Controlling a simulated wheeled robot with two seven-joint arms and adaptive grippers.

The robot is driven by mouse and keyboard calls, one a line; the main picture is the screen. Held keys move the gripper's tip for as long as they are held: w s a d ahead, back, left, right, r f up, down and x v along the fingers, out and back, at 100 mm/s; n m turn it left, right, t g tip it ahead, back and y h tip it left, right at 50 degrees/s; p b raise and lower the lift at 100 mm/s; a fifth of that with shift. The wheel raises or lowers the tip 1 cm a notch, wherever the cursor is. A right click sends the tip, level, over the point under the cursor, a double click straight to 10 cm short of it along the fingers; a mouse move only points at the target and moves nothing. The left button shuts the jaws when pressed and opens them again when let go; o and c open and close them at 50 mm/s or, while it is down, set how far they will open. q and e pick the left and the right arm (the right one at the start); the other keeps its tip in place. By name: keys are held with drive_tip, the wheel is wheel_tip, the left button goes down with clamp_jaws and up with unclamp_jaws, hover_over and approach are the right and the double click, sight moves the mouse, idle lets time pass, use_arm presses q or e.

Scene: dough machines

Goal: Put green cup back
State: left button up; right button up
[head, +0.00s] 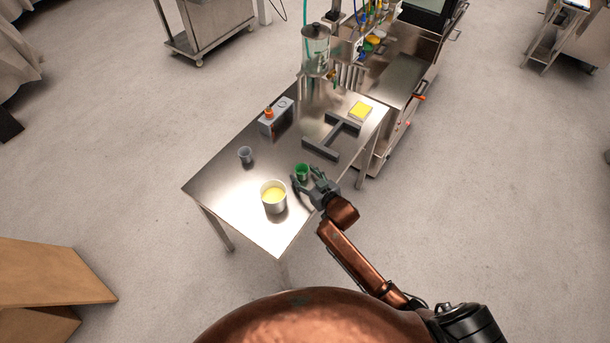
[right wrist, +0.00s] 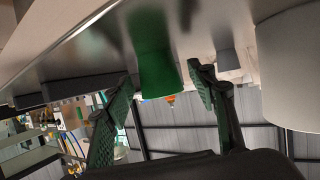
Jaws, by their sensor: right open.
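The green cup (head: 302,172) stands on the steel table near its right edge. In the right wrist view the green cup (right wrist: 154,60) is between and just beyond my fingertips. My right gripper (head: 307,182) is open around the near side of the cup; it also shows in the right wrist view (right wrist: 163,85). I cannot tell whether a finger touches the cup. A grey cup (head: 245,155) stands further left on the table. My left gripper is not in view.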

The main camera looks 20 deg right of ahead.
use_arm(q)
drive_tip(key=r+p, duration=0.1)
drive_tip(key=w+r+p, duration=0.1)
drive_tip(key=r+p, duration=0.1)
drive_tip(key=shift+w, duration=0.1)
use_arm(e)
drive_tip(key=v, duration=1.2)
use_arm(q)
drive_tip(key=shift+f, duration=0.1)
